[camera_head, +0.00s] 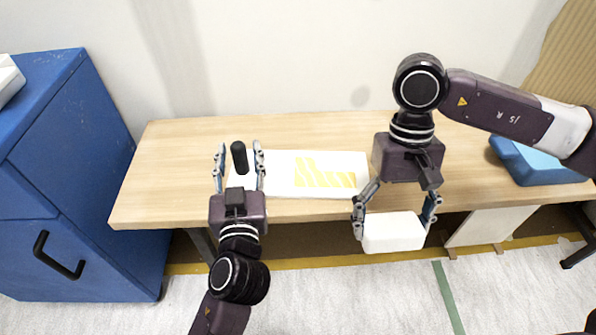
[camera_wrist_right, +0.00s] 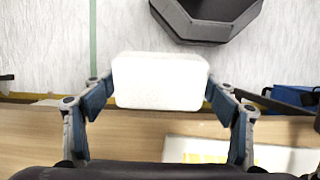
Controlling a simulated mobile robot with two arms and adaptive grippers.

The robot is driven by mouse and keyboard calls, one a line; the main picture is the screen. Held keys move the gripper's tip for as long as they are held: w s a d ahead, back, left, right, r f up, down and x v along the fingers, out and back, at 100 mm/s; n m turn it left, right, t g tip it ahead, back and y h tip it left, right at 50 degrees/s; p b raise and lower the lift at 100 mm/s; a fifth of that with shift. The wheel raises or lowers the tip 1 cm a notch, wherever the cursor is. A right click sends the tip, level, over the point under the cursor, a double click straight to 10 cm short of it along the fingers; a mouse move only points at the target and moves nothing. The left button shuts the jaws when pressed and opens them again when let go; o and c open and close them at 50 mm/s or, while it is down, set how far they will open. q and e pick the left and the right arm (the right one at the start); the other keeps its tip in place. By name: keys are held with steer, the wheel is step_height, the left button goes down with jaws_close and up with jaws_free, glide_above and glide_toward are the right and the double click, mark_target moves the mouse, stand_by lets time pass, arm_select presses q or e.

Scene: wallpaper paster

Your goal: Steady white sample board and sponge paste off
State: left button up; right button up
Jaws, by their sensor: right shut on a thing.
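The white sample board (camera_head: 282,181) lies flat on the wooden table near its front edge, with yellow paste patches (camera_head: 325,174) on its middle and right part. A black handle (camera_head: 239,157) stands at the board's left end. My left gripper (camera_head: 239,149) is open, its fingers apart on either side of the handle, with visible gaps. My right gripper (camera_head: 393,227) is shut on a white block-shaped sponge (camera_head: 393,236), held in front of the table edge. The sponge (camera_wrist_right: 160,82) also shows between the fingers in the right wrist view, with part of the board (camera_wrist_right: 285,158) at the lower right.
The wooden table (camera_head: 180,150) is clear at its left and back. A blue item (camera_head: 537,163) sits at its right end, partly behind my right arm. A blue cabinet (camera_head: 70,190) stands left of the table. A pale wall (camera_head: 290,55) rises behind.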

arm_select(q)
steer(key=shift+s, duration=0.1)
steer(key=shift+s+b, duration=0.3)
steer(key=shift+s, duration=0.5)
steer(key=shift+w, duration=0.15)
steer(key=shift+w, duration=0.75)
jaws_close()
